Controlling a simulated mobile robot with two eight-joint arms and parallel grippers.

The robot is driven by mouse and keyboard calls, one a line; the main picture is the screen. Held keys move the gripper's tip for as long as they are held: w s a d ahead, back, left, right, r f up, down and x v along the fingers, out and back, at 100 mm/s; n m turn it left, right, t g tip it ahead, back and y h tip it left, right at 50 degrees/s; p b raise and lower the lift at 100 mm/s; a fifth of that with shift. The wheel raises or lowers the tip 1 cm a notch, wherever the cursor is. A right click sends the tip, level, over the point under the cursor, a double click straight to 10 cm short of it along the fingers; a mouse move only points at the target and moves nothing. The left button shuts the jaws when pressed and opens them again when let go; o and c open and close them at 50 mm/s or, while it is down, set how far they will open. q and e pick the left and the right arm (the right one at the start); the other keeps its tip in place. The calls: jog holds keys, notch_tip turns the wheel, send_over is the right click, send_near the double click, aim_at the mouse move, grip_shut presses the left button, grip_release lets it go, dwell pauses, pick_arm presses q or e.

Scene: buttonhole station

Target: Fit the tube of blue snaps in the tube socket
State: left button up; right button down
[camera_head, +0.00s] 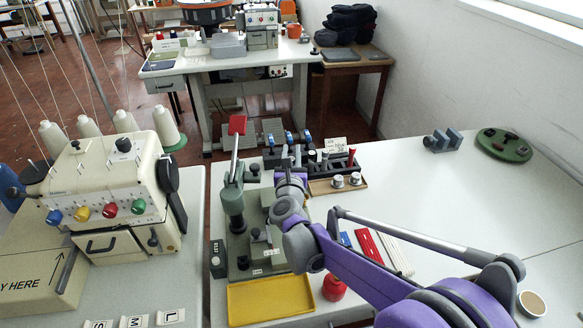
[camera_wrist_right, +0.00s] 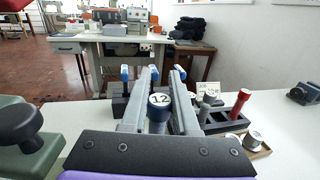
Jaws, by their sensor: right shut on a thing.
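My right gripper (camera_head: 291,160) is shut on a round, upright thing with a blue rim and a pale top marked 12 (camera_wrist_right: 158,100). It looks like the tube of blue snaps; it sits between the grey fingers in the wrist view. In the head view the gripper hides it, over the far side of the green press (camera_head: 234,205) with its red-tipped lever (camera_head: 237,125). I cannot make out the tube socket; the gripper and arm cover part of the press. My left gripper is not in view.
A black rack with a red tube (camera_head: 351,158) stands right of my gripper, with silver round pieces (camera_head: 337,181) in front. A yellow tray (camera_head: 270,299) and a red pot (camera_head: 334,287) lie nearer. A cream sewing machine (camera_head: 110,185) stands left. The table's right side is mostly clear.

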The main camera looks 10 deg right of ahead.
jog(key=shift+f+b, duration=0.4)
jog(key=shift+f, duration=1.55)
jog(key=shift+f, duration=0.45)
jog(key=c, duration=0.7)
grip_release()
jog(key=shift+r, duration=0.1)
jog(key=shift+r, duration=0.5)
jog(key=v, duration=1.2)
jog(key=shift+f, duration=0.15)
